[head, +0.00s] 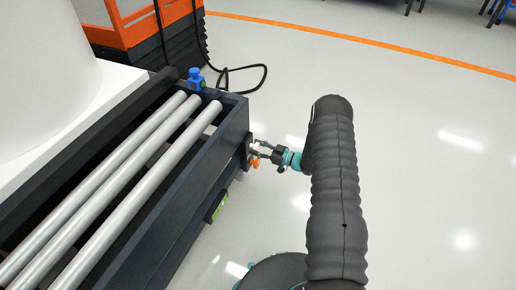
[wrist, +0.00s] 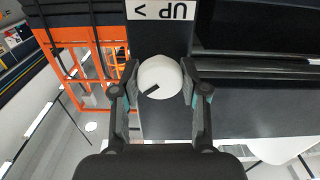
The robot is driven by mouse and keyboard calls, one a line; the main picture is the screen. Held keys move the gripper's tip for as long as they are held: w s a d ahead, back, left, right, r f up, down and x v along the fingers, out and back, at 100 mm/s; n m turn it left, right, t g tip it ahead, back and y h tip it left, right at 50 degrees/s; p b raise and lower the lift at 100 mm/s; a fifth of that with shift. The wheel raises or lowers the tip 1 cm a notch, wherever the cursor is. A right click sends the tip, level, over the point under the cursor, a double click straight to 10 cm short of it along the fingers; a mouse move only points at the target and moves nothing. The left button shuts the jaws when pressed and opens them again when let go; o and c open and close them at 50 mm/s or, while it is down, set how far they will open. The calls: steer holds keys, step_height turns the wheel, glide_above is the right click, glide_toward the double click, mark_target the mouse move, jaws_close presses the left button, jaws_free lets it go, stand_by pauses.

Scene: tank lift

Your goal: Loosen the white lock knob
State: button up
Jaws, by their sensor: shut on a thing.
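The white lock knob (wrist: 160,77) is round with a dark pointer line, and it sits on a dark panel below an "UP" label (wrist: 162,10) in the wrist view. My gripper (wrist: 160,88) has one finger on each side of the knob and is shut on it. The pointer slants toward the lower left in that view. In the head view my gripper (head: 258,148) reaches the right end of the dark roller frame (head: 232,125); the knob there is small and partly hidden by the fingers.
An orange knob (head: 254,162) sits just below my gripper. A blue fitting (head: 196,79) stands on the frame's far corner, and a green-marked part (head: 217,206) is on its side. An orange machine (head: 135,22) and black cable (head: 245,80) are behind.

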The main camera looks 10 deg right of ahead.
steer(key=shift+s, duration=0.1)
steer(key=shift+f, duration=0.1)
steer(key=shift+n+b, duration=0.3)
steer(key=shift+b, duration=0.15)
steer(key=n+b, duration=0.2)
steer(key=b, duration=0.1)
steer(key=shift+a+f+n, duration=0.1)
steer(key=shift+f+n, duration=0.1)
steer(key=shift+n, duration=0.2)
steer(key=n+b, duration=0.3)
steer(key=shift+n, duration=0.3)
steer(key=n, duration=0.4)
steer(key=shift+a+r+n+b, duration=0.1)
steer(key=shift+r+n+b, duration=0.1)
steer(key=shift+n+b, duration=0.15)
steer(key=n, duration=0.5)
steer(key=shift+s+n, duration=0.1)
steer(key=shift+n, duration=0.15)
